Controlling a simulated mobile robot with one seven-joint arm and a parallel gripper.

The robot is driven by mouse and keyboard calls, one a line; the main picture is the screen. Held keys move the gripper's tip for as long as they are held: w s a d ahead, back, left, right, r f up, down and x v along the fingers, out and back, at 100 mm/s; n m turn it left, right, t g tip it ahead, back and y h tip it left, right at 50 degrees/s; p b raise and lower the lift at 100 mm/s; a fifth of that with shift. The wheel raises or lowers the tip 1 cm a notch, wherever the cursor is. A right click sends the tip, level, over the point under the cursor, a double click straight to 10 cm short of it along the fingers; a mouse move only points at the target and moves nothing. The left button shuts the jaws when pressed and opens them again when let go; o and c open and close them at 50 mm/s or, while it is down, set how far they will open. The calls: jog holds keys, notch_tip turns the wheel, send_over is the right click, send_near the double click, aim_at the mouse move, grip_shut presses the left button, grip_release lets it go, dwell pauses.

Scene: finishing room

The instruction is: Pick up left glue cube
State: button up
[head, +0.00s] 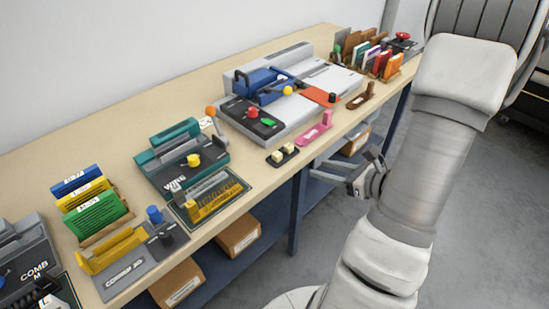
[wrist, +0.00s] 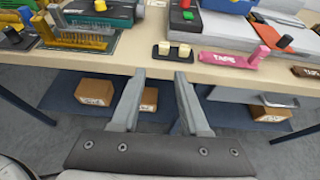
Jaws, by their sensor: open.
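Two cream glue cubes sit side by side on a small dark tray (wrist: 174,57) near the table's front edge. The left glue cube (wrist: 164,48) also shows in the head view (head: 277,157). The right glue cube (wrist: 184,51) stands beside it with a narrow gap. My gripper (wrist: 160,76) is open and empty. In the wrist view its fingertips are below the tray in the picture, with the left cube above the gap between them. In the head view my gripper (head: 324,170) is off the front edge, right of the tray and apart from it.
A pink tape dispenser (wrist: 236,60) lies right of the tray. A teal wire machine (head: 180,158) stands to its left, and a large grey binding machine (head: 290,95) behind. Cardboard boxes (head: 238,236) sit on a blue shelf under the wooden table (head: 235,218).

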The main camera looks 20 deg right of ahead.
jog(key=b, duration=0.1)
send_near(280, 156)
jog(key=x, duration=0.3)
jog(key=shift+x, duration=3.4)
grip_shut()
